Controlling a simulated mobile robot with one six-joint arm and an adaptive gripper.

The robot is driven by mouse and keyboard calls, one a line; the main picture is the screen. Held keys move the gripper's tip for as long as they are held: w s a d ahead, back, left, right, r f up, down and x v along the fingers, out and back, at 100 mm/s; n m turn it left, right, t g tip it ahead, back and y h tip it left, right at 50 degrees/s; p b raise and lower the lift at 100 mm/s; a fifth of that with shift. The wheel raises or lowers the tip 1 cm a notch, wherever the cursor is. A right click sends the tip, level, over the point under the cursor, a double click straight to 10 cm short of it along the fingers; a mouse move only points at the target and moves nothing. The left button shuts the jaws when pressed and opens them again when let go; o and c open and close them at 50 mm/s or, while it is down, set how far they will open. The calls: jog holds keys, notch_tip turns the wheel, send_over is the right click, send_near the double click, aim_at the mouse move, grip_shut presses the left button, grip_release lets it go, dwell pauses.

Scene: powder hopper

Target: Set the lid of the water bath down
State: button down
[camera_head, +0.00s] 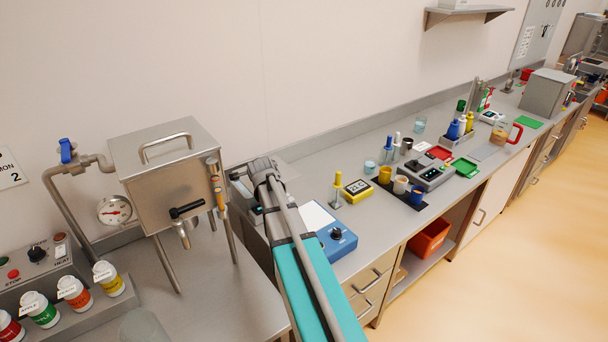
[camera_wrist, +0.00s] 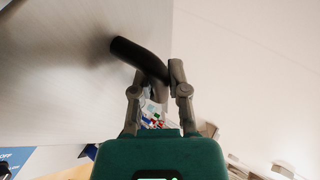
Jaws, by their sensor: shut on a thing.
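My gripper (camera_wrist: 156,76) is shut on a black curved handle (camera_wrist: 136,54) in the wrist view. A broad grey metal surface, which looks like the lid of the water bath (camera_wrist: 60,75), fills the left of that view beside the handle. In the head view my gripper (camera_head: 262,172) is over the bench, right of the steel hopper vessel, with my arm in front. A metal box (camera_head: 238,178), perhaps the water bath, shows partly behind it. The arm hides most of this area, so I cannot tell whether the lid touches anything.
The steel hopper (camera_head: 165,185) on legs stands close on the left. Cups and bottles stand further right. Bare bench (camera_head: 225,290) lies at the front left.

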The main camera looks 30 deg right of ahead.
jog(key=shift+f+b, duration=1.6)
jog(key=shift+f, duration=0.35)
jog(key=shift+s, duration=0.1)
